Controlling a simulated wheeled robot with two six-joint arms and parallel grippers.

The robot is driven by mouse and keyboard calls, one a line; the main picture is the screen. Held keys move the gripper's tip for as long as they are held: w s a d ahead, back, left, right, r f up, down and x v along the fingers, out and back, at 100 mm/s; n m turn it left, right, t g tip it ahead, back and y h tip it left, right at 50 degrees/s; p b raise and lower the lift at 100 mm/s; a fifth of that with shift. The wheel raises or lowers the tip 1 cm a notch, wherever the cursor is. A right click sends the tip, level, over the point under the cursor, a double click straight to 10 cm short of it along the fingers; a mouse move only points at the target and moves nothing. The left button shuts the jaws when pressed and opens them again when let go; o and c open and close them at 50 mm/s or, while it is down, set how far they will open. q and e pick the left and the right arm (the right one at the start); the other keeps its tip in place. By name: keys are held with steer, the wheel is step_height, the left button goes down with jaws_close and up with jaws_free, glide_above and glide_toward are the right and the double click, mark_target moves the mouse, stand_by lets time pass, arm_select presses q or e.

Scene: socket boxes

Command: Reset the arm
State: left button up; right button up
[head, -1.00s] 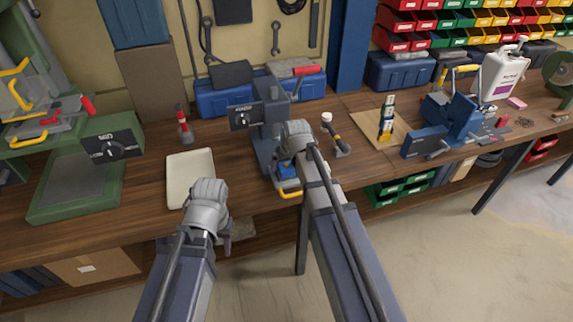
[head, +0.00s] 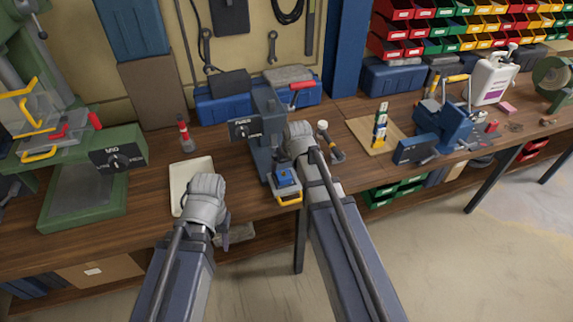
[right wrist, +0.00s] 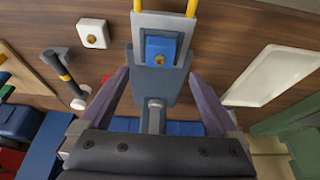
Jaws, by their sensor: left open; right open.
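My left gripper (head: 222,236) hangs at the end of the left arm, in front of a pale flat tray (head: 180,184) at the bench's front. Its fingers are mostly hidden behind my wrist; nothing is visible in them. My right gripper (right wrist: 160,98) is open, its two fingers spread apart. A grey press-like machine (head: 267,150) shows between and beyond them, with a blue block (right wrist: 161,48) on it. The block and yellow handle (head: 289,199) also show in the head view, just left of my right arm. I see nothing held.
A green machine (head: 85,190) stands left. A red-topped bottle (head: 186,138) and a hammer (head: 334,150) are near the arms. A board (head: 368,135) with an upright bottle (head: 380,125) and a blue vice (head: 430,138) stand right.

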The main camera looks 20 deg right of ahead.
stand_by(0.3)
steer(key=s+a+n+g, duration=0.1)
steer(key=s+a+g, duration=0.1)
steer(key=s+a, duration=0.4)
steer(key=s+a+f+n+g+h, duration=0.1)
steer(key=s+a, duration=0.6)
steer(key=s, duration=0.7)
steer(key=shift+s+a+f+n+g+h, duration=0.2)
steer(key=shift+s+f+n+g+h, duration=0.1)
steer(key=shift+n+g, duration=0.55)
steer(key=shift+c, duration=0.3)
